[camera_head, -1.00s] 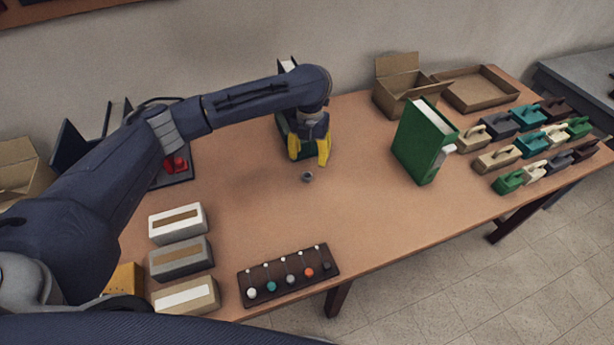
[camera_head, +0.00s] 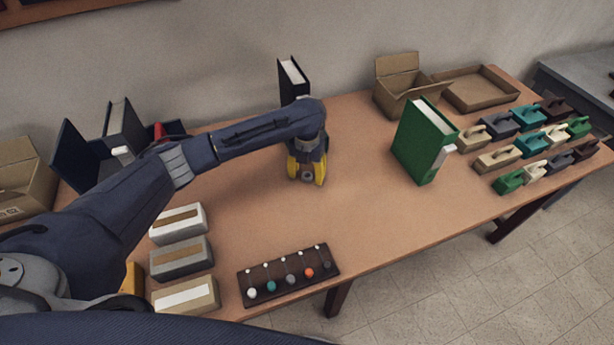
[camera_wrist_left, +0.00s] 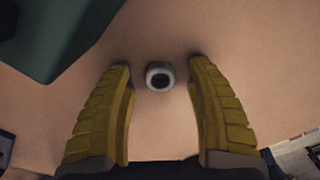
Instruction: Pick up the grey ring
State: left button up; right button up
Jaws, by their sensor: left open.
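The grey ring (camera_head: 307,176) lies on the brown table, small and round with a dark hole. In the left wrist view the ring (camera_wrist_left: 160,75) sits centred just beyond and between the two yellow fingertips, with space on both sides. My left gripper (camera_head: 307,180) is open and low over the table at the ring; its fingers (camera_wrist_left: 160,75) point at the table and touch nothing that I can see. My right gripper is not in view.
A black book (camera_head: 292,80) stands behind my left gripper. A dark green object (camera_wrist_left: 50,35) is at the upper left of the wrist view. A green book (camera_head: 422,145) stands to the right. A dark rack with coloured balls (camera_head: 289,275) lies in front; the table between is clear.

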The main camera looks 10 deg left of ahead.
pick_arm(q)
jog(key=shift+f, duration=0.1)
jog(key=c, duration=1.2)
jog(key=shift+o, duration=0.2)
